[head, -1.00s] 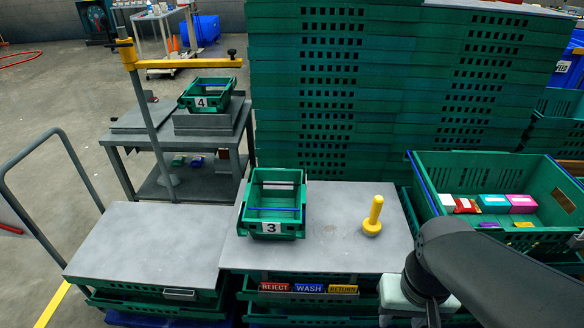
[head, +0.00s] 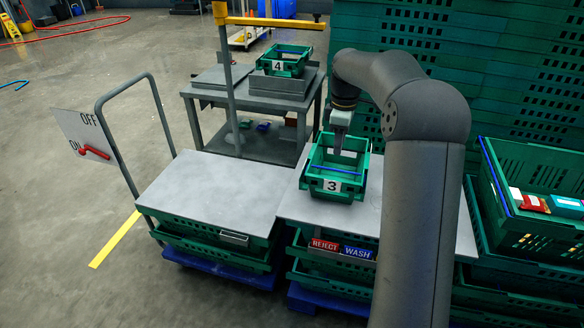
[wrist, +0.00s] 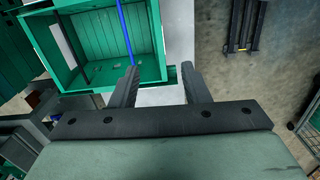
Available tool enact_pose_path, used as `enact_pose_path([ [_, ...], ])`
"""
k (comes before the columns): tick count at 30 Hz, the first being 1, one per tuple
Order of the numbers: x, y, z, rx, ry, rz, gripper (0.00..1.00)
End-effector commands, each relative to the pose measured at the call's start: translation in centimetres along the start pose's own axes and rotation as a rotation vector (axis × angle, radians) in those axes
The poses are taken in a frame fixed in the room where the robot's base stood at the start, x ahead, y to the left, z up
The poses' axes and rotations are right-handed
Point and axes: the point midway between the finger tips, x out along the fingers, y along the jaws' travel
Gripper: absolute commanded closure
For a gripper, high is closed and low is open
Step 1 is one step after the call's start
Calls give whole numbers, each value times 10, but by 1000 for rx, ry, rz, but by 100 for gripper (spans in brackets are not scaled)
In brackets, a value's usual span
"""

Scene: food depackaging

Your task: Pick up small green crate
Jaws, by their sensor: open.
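The small green crate labelled 3 (head: 331,186) sits upright on a grey tabletop (head: 290,212). A blue bar crosses it. My gripper (head: 338,148) points down at its far end. In the wrist view my gripper (wrist: 159,76) is open and empty. The crate (wrist: 95,84) fills the upper left there. One finger shows over the crate's inside and the other past its rim, with the rim between them in the picture. I cannot tell how far the fingertips are above the rim. Another small green crate, labelled 4 (head: 285,66), sits on the bench behind.
A tall stack of green crates (head: 500,60) stands behind my arm. A larger green crate (head: 510,215) with small boxes is at the right. REJECT (head: 325,245) and WASH (head: 358,252) labels are below the tabletop. The left grey cart top (head: 212,190) is clear.

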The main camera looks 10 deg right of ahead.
Motion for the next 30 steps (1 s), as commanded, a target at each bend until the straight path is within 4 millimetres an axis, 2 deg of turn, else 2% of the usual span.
enact_pose_path([
  [1, 4, 7, 3, -13, 3, -1, 58],
  [5, 15, 11, 4, -29, 4, -3, 58],
  [18, 105, 9, 3, -28, 4, -4, 58],
  [30, 143, 7, 2, -27, 4, -4, 58],
])
